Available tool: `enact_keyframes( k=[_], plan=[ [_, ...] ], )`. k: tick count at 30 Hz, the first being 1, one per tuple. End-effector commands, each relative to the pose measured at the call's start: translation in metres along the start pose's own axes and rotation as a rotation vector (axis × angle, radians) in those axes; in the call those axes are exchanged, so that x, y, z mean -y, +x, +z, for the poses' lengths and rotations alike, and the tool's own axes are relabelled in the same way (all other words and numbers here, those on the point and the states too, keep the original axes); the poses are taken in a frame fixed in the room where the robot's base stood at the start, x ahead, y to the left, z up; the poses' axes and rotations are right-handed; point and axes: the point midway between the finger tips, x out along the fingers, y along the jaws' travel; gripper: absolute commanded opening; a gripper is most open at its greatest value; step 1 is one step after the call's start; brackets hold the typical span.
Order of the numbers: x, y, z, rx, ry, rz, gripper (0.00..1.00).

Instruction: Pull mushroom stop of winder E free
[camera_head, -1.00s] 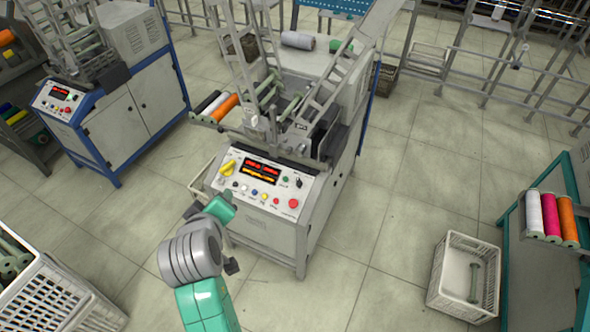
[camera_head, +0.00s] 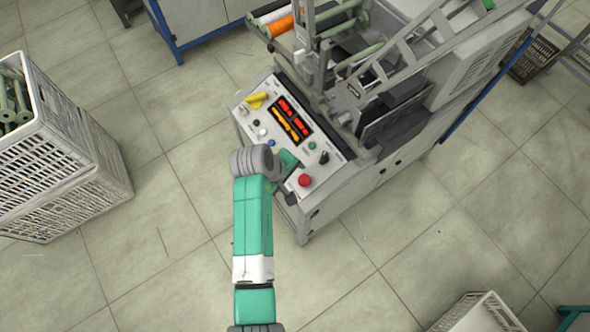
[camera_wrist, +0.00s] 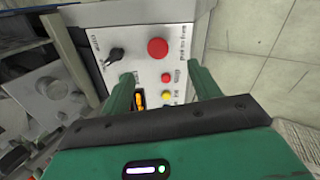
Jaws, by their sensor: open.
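The red mushroom stop (camera_head: 304,180) sits at the near right corner of the winder's sloped control panel (camera_head: 250,105). In the wrist view the red mushroom stop (camera_wrist: 157,48) is above and between my fingertips, with a printed label to its right. My gripper (camera_wrist: 165,85) is open and empty, with its two green fingers apart over the panel. In the head view my gripper (camera_head: 288,178) is over the panel's near edge, just left of the stop, and partly hidden by my wrist. No winder letter is readable.
A black rotary switch (camera_wrist: 115,56), a smaller red button (camera_wrist: 166,77) and a yellow button (camera_wrist: 166,93) are close by. The winder's frame (camera_head: 430,40) rises behind the panel. A white crate of bobbins (camera_head: 70,160) stands left. Floor is free in front.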

Motion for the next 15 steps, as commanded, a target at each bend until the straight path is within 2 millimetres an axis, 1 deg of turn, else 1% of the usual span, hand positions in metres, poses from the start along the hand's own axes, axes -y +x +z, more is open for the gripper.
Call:
enact_keyframes(
  k=[15],
  plan=[
    [0.003, 0.045, 0.0, -0.001, 0.003, 0.0, 0.62]
  ],
)
